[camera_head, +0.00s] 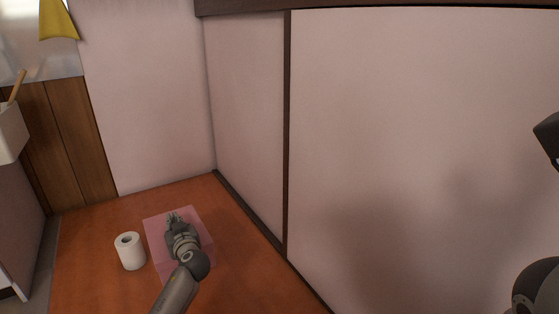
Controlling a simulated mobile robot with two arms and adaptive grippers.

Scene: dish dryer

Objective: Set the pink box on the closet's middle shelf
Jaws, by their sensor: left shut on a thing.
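The pink box (201,221) is at the lower left of the head view, over the orange-brown floor. Its flat pink top shows around my left gripper (173,217). My left gripper is over the middle of the box and shut on it. My arm and gripper hide part of the box, and I cannot tell whether it touches the floor. My right arm shows in part at the right edge, but its gripper is not clearly seen. No closet shelf is visible.
A white paper roll (130,251) stands upright just left of the box. Pale wall panels with dark wooden trim (287,140) rise behind and to the right. A white holder (10,133) is at the left edge. The floor (90,285) is clear at the front left.

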